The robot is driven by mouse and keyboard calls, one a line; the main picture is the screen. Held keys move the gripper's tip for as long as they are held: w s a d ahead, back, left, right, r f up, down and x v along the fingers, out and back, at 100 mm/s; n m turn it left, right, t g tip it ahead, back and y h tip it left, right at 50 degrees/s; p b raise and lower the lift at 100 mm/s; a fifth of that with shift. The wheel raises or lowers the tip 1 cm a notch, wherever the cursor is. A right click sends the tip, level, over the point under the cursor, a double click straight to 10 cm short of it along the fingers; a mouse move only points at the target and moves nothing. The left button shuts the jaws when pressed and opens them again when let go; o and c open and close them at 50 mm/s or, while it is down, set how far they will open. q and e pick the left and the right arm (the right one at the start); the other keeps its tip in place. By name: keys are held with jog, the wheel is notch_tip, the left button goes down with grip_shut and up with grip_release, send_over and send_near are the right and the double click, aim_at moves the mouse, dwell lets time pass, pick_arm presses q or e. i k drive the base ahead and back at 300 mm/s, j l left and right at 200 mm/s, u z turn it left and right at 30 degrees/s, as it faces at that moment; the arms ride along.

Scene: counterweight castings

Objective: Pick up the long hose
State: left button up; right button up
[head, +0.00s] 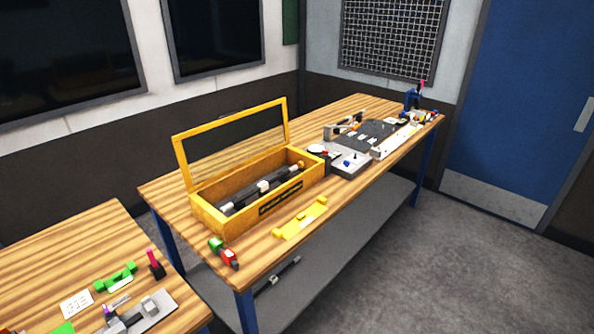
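No clear hose can be made out. A long dark piece with pale fittings (240,197) lies in the open yellow wooden box (256,206) on the far workbench. Another dark, slim piece with light ends (277,277) lies on the grey shelf under that bench. I cannot tell whether either one is the long hose. Neither of my grippers is in view.
The far workbench (175,208) also holds a yellow bracket (301,219), a red and green piece (223,253) and several grey fixtures at its far end. A near table (55,250) holds small parts. Grey floor (440,270) is clear on the right.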

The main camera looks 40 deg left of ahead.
aim_at(262, 187)
jog(key=i+u, duration=0.1)
jog(key=i, duration=0.6)
jog(key=i+l+u, duration=0.1)
jog(key=i, duration=0.65)
jog(key=i+l+u, duration=0.1)
jog(key=i, duration=0.6)
jog(key=i+u, duration=0.3)
jog(key=u, duration=0.15)
jog(key=i+u, duration=0.45)
jog(key=i+l+u, duration=0.15)
jog(key=u, duration=0.25)
jog(key=i+l+u, duration=0.3)
jog(key=u, duration=0.15)
